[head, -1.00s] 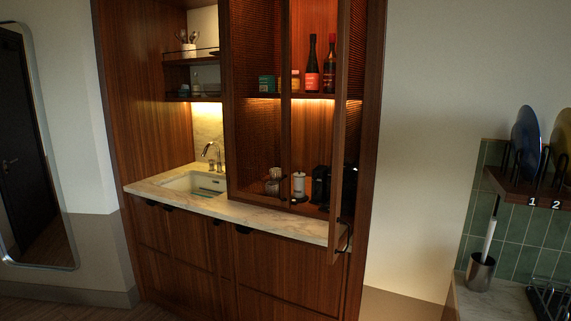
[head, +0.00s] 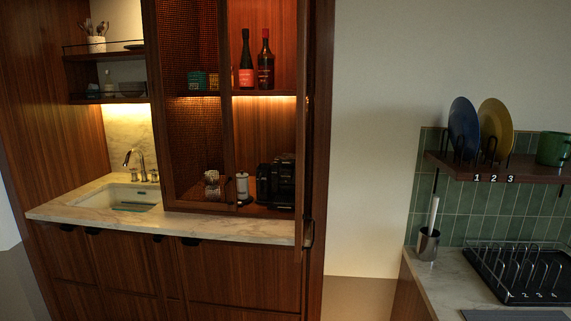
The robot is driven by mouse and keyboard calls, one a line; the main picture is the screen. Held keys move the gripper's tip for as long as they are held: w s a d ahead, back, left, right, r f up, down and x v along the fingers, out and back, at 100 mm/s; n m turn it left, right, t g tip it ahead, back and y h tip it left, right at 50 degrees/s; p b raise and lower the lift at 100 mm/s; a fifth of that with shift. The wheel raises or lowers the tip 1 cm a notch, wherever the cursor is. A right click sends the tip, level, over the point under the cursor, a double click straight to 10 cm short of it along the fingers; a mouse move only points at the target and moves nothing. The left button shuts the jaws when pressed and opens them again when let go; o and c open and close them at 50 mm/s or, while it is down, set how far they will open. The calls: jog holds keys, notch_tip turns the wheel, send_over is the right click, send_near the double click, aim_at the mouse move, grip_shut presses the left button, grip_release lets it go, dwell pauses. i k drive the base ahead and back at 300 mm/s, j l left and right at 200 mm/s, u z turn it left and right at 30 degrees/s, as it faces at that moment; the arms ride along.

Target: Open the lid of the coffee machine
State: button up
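The coffee machine (head: 279,183) is black and stands at the right end of the wooden cabinet's lower compartment, above the marble counter. It is small and dark in the head view, and I cannot tell its lid apart from its body. The cabinet's right-hand door (head: 303,170) stands open and shows nearly edge-on, just right of the machine. My gripper is not in view.
Bottles (head: 265,64) are on the shelf above. The sink (head: 133,197) is at left. A dish rack (head: 515,270) sits on the right counter.

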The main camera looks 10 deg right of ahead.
aim_at(288, 159)
jog(key=i+j+z, duration=0.1)
jog(key=i+j, duration=0.2)
jog(key=i+j+z, duration=0.1)
jog(key=i+j, duration=0.15)
jog(key=j, duration=0.15)
jog(key=i+j+z, duration=0.15)
jog(key=j, duration=0.25)
jog(key=i, duration=0.1)
